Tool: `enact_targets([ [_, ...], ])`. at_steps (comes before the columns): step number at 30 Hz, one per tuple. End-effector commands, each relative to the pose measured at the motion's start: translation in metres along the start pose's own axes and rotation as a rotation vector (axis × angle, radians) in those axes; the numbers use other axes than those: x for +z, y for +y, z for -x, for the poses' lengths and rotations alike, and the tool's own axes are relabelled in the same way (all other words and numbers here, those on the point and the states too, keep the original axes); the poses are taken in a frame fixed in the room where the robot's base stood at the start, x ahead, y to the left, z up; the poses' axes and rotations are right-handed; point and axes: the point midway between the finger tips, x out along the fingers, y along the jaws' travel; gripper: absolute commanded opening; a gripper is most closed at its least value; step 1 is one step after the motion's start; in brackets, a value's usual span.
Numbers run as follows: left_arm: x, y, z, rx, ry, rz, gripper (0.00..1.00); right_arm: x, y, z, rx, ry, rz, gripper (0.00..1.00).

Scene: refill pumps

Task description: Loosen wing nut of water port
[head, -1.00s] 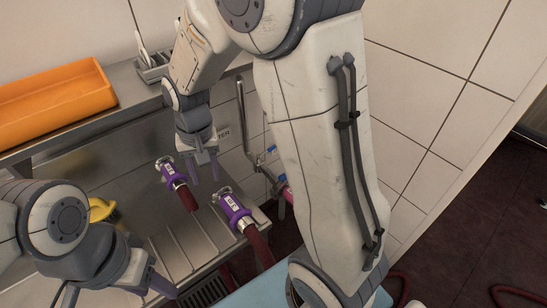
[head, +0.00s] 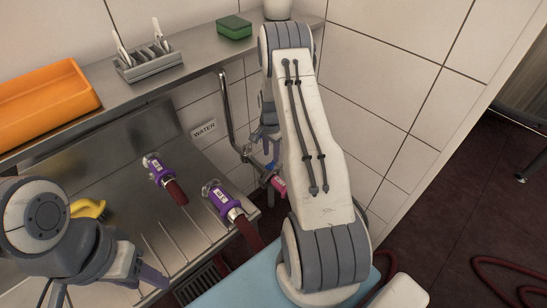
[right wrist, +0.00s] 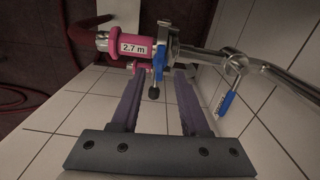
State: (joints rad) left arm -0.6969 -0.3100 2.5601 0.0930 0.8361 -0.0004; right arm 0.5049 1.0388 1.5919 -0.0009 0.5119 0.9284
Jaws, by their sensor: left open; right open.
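The water port is a metal pipe (head: 228,110) on the tiled wall beside the "WATER" sign (head: 204,129). At its lower end is a pink coupling (head: 279,185), labelled "2.7 m" in the right wrist view (right wrist: 128,48). A clamp there carries a blue wing nut (right wrist: 159,63) with a dark bolt end below it. My right gripper (right wrist: 159,78) is open, with its fingers on either side of the wing nut; contact cannot be told. In the head view my right forearm partly hides it. My left gripper (head: 150,283) is open and empty at the lower left, away from the port.
A blue valve handle (right wrist: 228,103) hangs from the pipe near my right gripper. Two purple couplings (head: 160,171) (head: 222,203) with dark red hoses sit at the steel sink. An orange tray (head: 45,105), a grey rack (head: 148,62) and a green sponge (head: 234,27) are on the shelf.

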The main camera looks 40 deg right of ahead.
Motion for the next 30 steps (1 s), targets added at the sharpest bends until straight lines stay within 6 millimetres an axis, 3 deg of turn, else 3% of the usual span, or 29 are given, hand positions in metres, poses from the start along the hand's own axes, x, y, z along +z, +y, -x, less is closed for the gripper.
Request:
enact_targets([
  [4,0.000,0.000,0.006,0.000,0.000,0.000,0.50,0.001,0.000,-0.024,0.002,-0.002,0.002,0.45],
  [9,0.000,0.001,0.008,0.000,0.000,0.000,0.50,0.001,-0.001,-0.039,0.000,0.000,0.003,0.45],
  [19,0.000,0.001,0.007,0.000,0.000,0.000,0.50,0.001,-0.001,-0.043,-0.001,0.001,0.003,0.45],
  [22,0.000,0.001,0.007,0.000,0.000,0.000,0.50,0.001,-0.001,-0.043,-0.001,0.001,0.003,0.07],
  [23,-0.001,0.001,0.007,0.000,0.000,0.000,0.50,0.001,-0.001,-0.043,-0.001,0.001,0.003,0.00],
  [26,0.000,0.001,0.007,0.000,0.000,0.000,0.50,0.001,-0.001,-0.042,-0.001,0.001,0.003,0.00],
  [27,0.000,0.000,0.007,-0.001,0.000,0.000,0.50,-0.018,0.001,-0.043,-0.005,0.004,-0.005,0.00],
  [30,0.000,0.001,0.007,0.000,0.000,0.000,0.50,-0.007,0.000,-0.042,-0.004,0.004,0.004,0.00],
])
